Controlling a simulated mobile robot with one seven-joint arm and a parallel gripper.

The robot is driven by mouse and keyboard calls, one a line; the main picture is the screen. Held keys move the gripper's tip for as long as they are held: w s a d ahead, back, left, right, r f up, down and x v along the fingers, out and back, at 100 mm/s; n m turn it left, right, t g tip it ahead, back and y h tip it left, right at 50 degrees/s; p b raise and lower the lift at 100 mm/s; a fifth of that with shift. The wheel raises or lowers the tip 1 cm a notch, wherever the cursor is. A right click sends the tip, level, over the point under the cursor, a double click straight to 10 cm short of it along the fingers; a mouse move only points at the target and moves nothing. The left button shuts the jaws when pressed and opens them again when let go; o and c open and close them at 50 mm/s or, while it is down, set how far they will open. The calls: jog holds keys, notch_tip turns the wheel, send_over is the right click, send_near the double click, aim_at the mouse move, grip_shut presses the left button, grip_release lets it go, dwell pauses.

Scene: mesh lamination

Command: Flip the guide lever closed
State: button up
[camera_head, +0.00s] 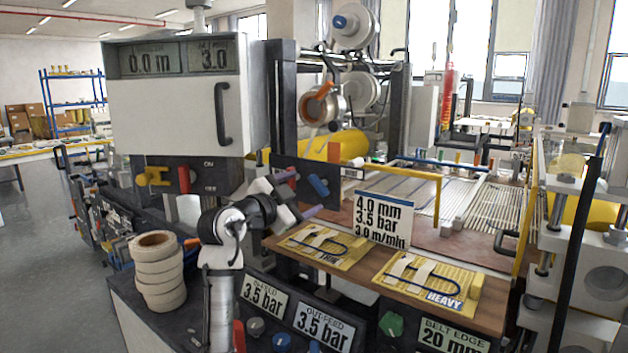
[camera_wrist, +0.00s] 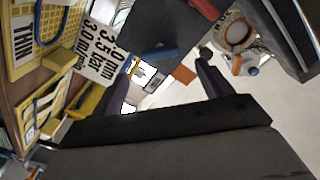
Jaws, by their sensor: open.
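No label marks the guide lever, so I cannot tell which handle it is. A dark upright plate (camera_head: 345,184) carries a blue handle (camera_head: 318,186) and a red handle (camera_head: 282,175). The blue handle also shows in the wrist view (camera_wrist: 155,53), as does the red one (camera_wrist: 203,8). An orange lever (camera_head: 322,91) is at the spool above. My gripper (camera_head: 300,198) is beside the plate, in front of its lower part. In the wrist view my gripper (camera_wrist: 167,62) has its two dark fingers wide apart, with nothing between them. Its contact with the plate cannot be judged.
A yellow bar frame (camera_head: 437,200) and a white settings card (camera_head: 382,218) stand right of my gripper. Two yellow sample boards, THIN (camera_head: 350,262) and HEAVY (camera_head: 450,305), lie on the wooden shelf. Stacked tape rolls (camera_head: 158,270) stand left of my arm. A cabinet (camera_head: 170,110) is above left.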

aim_at(317, 186)
jog(key=p+x, duration=0.1)
jog(key=x, duration=0.5)
jog(key=shift+p, duration=0.35)
jog(key=shift+c, duration=0.2)
jog(key=c, duration=0.9)
